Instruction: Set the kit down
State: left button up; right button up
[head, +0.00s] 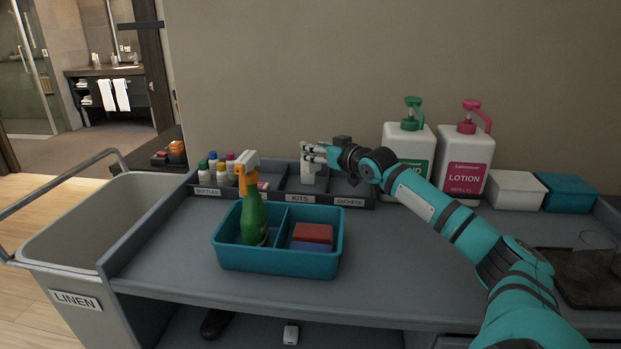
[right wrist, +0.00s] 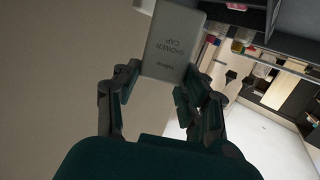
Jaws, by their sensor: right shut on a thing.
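My right gripper (head: 316,154) is over the KITS compartment of the divided tray (head: 300,198) at the back of the cart top. It is shut on the kit, a grey box printed "SHOWER CAP" (right wrist: 173,42), which shows between the fingers in the right wrist view. In the head view a pale box (head: 308,172), apparently this kit, shows below the fingers, in or just above the compartment. I cannot tell whether it touches the floor of the tray. My left gripper is not in view.
Small bottles (head: 221,170) fill the BOTTLES compartment. A teal caddy (head: 275,259) with a green spray bottle (head: 253,219) and sponges (head: 312,235) stands in front. Pump bottles (head: 466,160) and a white bin (head: 515,190) are behind my right arm. The linen bin (head: 70,265) is at left.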

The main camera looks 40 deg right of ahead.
aim_at(315, 165)
notch_tip(315, 165, down, 5)
jog(key=shift+s+r, duration=0.1)
jog(key=shift+r, duration=0.1)
notch_tip(315, 165, down, 3)
jog(key=shift+a+f, duration=0.1)
jog(key=o, duration=0.6)
jog(key=shift+o, duration=0.8)
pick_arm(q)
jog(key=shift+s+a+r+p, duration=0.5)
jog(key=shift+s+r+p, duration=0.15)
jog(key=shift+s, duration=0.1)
pick_arm(e)
jog(key=shift+s+a+r, duration=0.2)
jog(key=shift+s+r, duration=0.1)
jog(key=shift+s, duration=1.65)
jog(key=shift+s+a+r, duration=0.2)
jog(key=shift+s+r, duration=0.15)
jog(key=shift+s, duration=1.65)
jog(key=shift+s+a+r, duration=0.2)
jog(key=shift+s+r, duration=0.1)
jog(key=shift+s, duration=1.65)
